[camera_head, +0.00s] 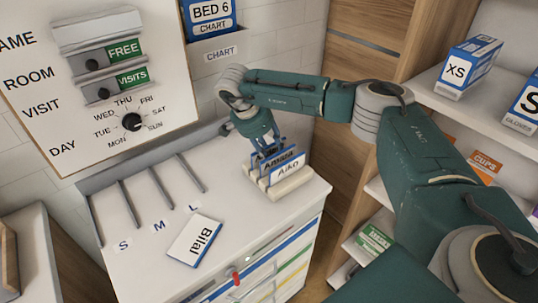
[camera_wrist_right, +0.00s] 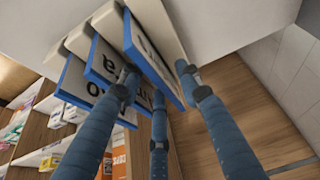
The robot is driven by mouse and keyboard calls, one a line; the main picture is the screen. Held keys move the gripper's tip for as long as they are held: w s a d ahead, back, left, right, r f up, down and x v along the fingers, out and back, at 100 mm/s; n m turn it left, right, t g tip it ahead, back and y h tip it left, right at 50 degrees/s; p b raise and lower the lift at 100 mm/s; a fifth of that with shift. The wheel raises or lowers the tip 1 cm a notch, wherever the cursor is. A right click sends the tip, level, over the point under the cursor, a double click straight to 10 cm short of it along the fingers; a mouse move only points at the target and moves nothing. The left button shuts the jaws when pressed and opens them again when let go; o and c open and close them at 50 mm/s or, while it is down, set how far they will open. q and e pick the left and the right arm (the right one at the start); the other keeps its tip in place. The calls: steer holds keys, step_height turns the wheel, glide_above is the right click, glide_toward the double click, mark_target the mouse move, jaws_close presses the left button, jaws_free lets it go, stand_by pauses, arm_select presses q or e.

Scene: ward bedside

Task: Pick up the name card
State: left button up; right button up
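A white holder (camera_head: 293,184) on the counter carries upright blue-edged name cards. The front card reads "Aiko" (camera_head: 291,171), with "Amara" (camera_head: 283,160) behind it and a third card, its text mostly hidden, at the back. My right gripper (camera_head: 267,143) points down at the back of this row. In the right wrist view its three fingers (camera_wrist_right: 160,78) straddle the nearest card (camera_wrist_right: 150,52); firm contact cannot be made out. A card reading "Bilal" (camera_head: 195,240) lies flat on the counter. My left gripper is not in view.
Slots marked S, M and L (camera_head: 159,227) run along the counter (camera_head: 245,222). A wall board (camera_head: 110,75) with sliders and a dial stands behind, beside a chart holder (camera_head: 219,52). Shelves with boxes (camera_head: 467,68) stand at right. Bare counter surrounds the Bilal card.

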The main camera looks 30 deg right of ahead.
steer(key=shift+f, duration=0.25)
stand_by(0.3)
jaws_close()
